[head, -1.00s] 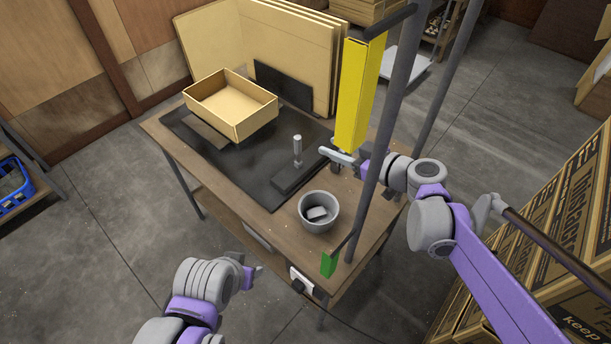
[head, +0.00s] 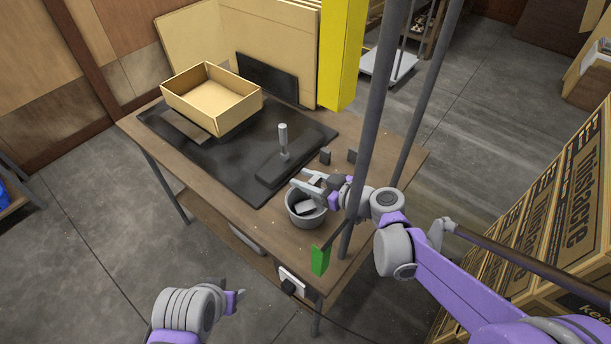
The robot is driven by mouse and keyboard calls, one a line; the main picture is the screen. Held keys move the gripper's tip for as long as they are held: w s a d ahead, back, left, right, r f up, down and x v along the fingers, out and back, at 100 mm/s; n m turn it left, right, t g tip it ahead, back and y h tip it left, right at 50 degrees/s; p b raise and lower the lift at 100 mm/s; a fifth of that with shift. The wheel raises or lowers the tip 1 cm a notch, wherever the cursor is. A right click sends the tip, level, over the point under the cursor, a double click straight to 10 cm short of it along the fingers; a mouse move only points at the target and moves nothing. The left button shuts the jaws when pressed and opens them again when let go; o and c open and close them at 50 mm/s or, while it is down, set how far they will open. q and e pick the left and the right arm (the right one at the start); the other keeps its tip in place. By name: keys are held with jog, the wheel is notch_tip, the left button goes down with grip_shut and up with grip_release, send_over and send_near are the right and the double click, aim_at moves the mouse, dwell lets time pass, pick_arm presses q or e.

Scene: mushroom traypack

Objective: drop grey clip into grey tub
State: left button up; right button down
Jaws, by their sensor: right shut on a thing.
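The grey tub (head: 303,220) stands on the table near its front right edge, with a light grey piece (head: 304,208) lying inside. My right gripper (head: 306,183) is over the tub's back rim, its light grey fingers pointing left. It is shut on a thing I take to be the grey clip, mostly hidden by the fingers. Two small dark grey clips (head: 325,156) (head: 351,155) stand on the table behind the gripper. My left gripper (head: 237,297) is low in front of the table, away from everything; its jaws are too small to judge.
A dark mat (head: 225,160) bears an open cardboard box (head: 212,105) and a black base with an upright handle (head: 283,140). A yellow post (head: 343,55), a grey upright pole (head: 372,130) and a green block (head: 320,260) stand close to my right arm.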

jog(key=shift+c, duration=2.1)
grip_release()
notch_tip(320, 180, up, 10)
jog(key=p, duration=0.2)
